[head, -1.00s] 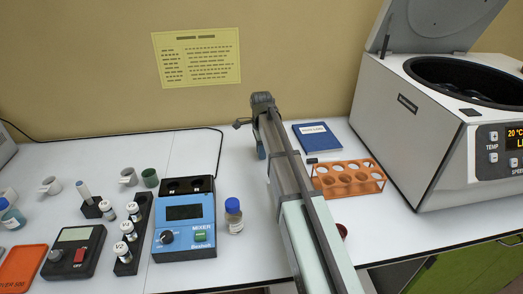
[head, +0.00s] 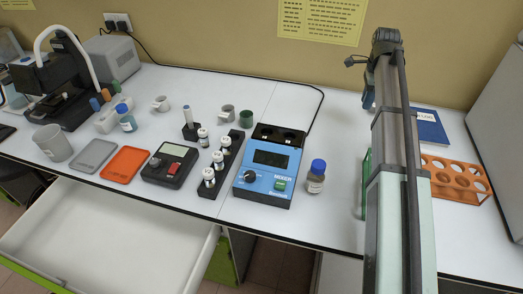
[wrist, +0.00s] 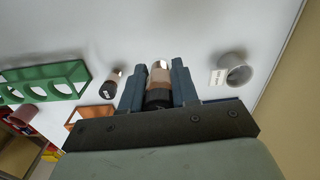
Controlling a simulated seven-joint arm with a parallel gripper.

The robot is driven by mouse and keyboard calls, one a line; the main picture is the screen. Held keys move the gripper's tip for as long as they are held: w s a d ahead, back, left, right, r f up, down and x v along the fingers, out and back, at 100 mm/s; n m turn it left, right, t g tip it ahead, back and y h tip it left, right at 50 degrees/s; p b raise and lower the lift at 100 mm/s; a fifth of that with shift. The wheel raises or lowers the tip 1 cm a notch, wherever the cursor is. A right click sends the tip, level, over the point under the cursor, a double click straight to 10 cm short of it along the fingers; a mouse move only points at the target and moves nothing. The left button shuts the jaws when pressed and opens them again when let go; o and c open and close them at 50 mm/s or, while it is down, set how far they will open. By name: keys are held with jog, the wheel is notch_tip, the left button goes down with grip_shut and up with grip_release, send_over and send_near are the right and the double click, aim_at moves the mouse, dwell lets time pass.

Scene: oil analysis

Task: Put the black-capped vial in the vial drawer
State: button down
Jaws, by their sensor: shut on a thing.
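My gripper (wrist: 157,78) is shut on a small vial (wrist: 159,76) in the wrist view. The vial has a clear and brown body, and its dark end, which looks like the black cap, points toward the palm. In the head view my arm reaches to the back right, and the arm hides the held vial. A second dark-capped vial (wrist: 113,82) lies or stands just left of the fingers. A large white drawer (head: 115,240) stands pulled open below the bench at lower left. It looks empty; I cannot tell whether it is the vial drawer.
A blue mixer (head: 268,180), a blue-capped bottle (head: 315,180) and a black strip of white-capped vials (head: 222,170) stand mid-bench. An orange rack (head: 458,180) is right of my arm. A green rack (wrist: 45,82) and a pale cup (wrist: 237,72) flank the gripper.

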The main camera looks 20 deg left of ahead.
jog(key=r, duration=0.2)
jog(key=a+r, duration=0.1)
jog(key=r, duration=0.2)
jog(key=shift+s+r, duration=0.1)
jog(key=s+a+n, duration=0.3)
jog(key=s+a, duration=0.4)
jog(key=a, duration=0.6)
jog(key=s+a+n, duration=0.3)
jog(key=s+a, duration=0.5)
jog(key=a, duration=0.5)
jog(key=s+a+n, duration=0.4)
jog(key=s+a, duration=0.3)
jog(key=a, duration=0.7)
jog(key=n, duration=0.9)
send_over(137, 269)
notch_tip(137, 269, down, 21)
jog(key=shift+f, duration=5.85)
jog(key=shift+f, duration=0.15)
